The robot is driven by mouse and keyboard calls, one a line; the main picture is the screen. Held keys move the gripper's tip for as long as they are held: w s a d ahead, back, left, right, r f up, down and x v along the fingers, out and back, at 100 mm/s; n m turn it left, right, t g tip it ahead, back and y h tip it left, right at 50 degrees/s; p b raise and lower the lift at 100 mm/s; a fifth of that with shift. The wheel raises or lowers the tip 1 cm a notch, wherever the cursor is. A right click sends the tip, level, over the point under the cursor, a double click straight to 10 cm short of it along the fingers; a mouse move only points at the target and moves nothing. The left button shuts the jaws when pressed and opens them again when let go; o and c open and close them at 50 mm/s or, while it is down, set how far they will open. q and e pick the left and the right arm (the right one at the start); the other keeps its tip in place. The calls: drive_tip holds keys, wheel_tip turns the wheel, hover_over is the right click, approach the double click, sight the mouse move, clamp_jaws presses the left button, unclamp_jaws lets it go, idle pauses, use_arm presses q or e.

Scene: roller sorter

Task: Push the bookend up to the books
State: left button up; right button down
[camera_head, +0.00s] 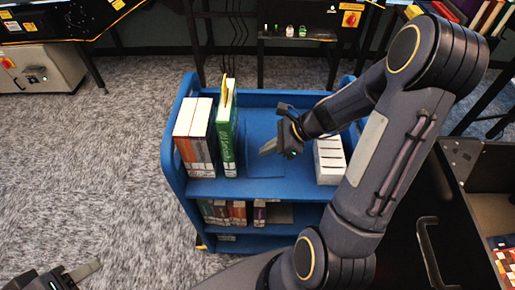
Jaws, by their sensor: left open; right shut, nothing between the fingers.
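Several books stand upright at the left of the blue cart's top shelf: thick red-and-white ones (195,143) and a green one (227,135) at their right end. A blue panel that looks like the bookend (262,166) is just right of the green book, with a narrow gap seeming to lie between; its outline blends into the blue cart. My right gripper (268,147) is shut and empty, its fingertips pointing left in front of or over the panel; I cannot tell if they touch it. My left gripper (72,275) is open at the bottom left, away from the cart.
The blue cart (177,172) has a lower shelf with several books (232,213). A white slotted box (329,160) stands at the top shelf's right, close to my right arm. Carpet is clear left of the cart. A dark drawer unit (452,225) is at the right.

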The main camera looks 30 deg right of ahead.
sight(257, 161)
drive_tip(key=shift+w+a+r, duration=0.1)
drive_tip(key=shift+w+a, duration=0.3)
drive_tip(key=shift+a, duration=0.25)
drive_tip(key=shift+w+a, duration=0.4)
drive_tip(key=shift+a, duration=0.2)
drive_tip(key=shift+a, duration=0.1)
drive_tip(key=shift+w+a, duration=0.35)
drive_tip(key=shift+a, duration=0.2)
drive_tip(key=shift+w+a, duration=0.35)
drive_tip(key=shift+a, duration=0.2)
drive_tip(key=shift+d, duration=0.1)
